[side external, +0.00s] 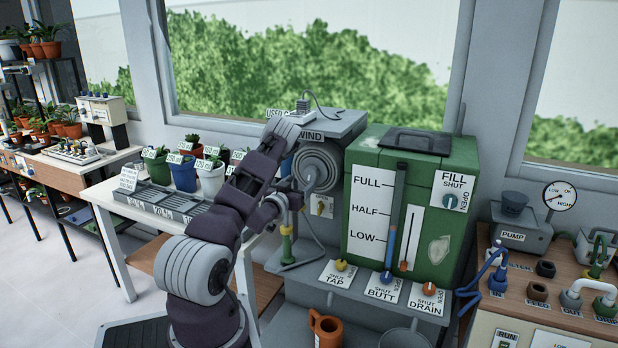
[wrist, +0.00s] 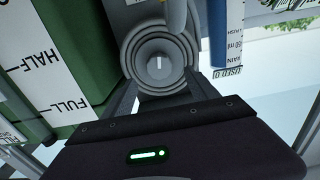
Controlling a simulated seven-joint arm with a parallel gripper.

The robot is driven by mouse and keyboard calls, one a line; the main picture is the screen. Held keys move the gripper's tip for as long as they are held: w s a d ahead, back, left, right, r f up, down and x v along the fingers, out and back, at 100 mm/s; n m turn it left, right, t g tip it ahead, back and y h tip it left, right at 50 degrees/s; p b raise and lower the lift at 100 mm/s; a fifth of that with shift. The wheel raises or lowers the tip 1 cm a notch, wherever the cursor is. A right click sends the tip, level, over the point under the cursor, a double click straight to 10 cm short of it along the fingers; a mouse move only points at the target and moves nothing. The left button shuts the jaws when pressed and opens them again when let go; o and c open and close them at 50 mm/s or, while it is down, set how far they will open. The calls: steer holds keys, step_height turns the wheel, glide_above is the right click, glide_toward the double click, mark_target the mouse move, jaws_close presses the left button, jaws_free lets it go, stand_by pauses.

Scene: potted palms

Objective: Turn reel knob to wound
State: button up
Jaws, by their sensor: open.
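I cannot tell whether the fingers touch the reel. In the side view my arm stands left of the reel and partly covers it. A label ending in "WIND" (side external: 312,136) sits above the reel.
The green tank (side external: 455,232) stands close right of the reel, with tap, butt and drain knobs in front. Potted plants (side external: 184,172) and a grey tray stand on the white table at left. A blue item (wrist: 217,35) is close beside the reel in the wrist view.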

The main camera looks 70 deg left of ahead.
mark_target(309, 175)
steer(key=x, duration=0.7)
steer(key=shift+w+f, duration=0.1)
steer(key=shift+f, duration=0.1)
steer(key=c, duration=1.4)
steer(key=shift+o, duration=0.2)
steer(key=shift+m, duration=0.3)
